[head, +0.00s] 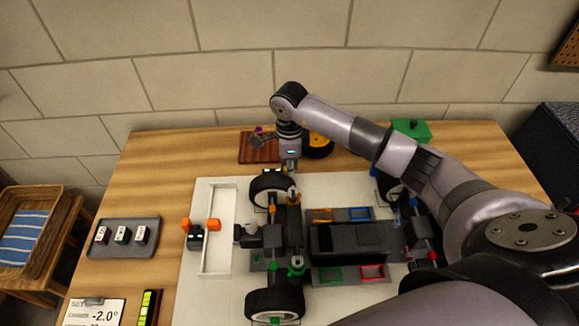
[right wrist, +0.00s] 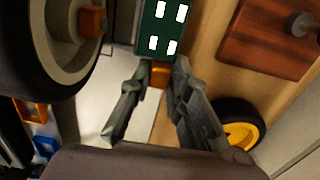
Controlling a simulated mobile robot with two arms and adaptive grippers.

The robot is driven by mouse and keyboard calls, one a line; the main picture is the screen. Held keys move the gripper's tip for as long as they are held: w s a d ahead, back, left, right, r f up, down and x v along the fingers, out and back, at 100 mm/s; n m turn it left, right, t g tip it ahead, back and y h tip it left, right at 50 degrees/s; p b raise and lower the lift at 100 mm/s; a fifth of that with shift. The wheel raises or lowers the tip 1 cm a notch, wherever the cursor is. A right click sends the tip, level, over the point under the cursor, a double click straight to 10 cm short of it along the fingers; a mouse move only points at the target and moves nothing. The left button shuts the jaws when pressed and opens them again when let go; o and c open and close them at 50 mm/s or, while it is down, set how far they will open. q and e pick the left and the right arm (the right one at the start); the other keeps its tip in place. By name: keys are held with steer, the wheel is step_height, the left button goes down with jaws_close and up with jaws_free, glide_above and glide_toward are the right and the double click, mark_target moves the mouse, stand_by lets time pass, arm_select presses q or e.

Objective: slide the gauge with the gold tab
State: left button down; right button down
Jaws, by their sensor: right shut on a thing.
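The gauge (right wrist: 150,28) is a dark green block with white squares on its face, at the top of the right wrist view. Its gold tab (right wrist: 159,76) sits between the fingertips of my right gripper (right wrist: 158,84), which is shut on it. In the head view the gauge (head: 271,171) shows small, at the far side of the car's upper-left wheel (head: 268,184). My right gripper (head: 290,166) points down beside it there, small and partly unclear. The RC car (head: 350,240) stands on a white mat. My left gripper is not in view.
A wooden block (head: 257,148) and a yellow-rimmed wheel (head: 318,146) lie behind the gauge. A grey tray (head: 124,250) with three small blocks stands left. A setup card (head: 92,312) reads -2.0°. My right arm covers the right side. The table's left-back area is clear.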

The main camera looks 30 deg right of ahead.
steer(key=s, duration=0.1)
steer(key=s+a+p, duration=0.1)
steer(key=s, duration=0.1)
steer(key=shift+a, duration=0.2)
steer(key=shift+f, duration=0.1)
steer(key=c, duration=1.6)
jaws_free()
steer(key=shift+s+a, duration=0.1)
steer(key=shift+s, duration=0.05)
steer(key=shift+o, duration=0.2)
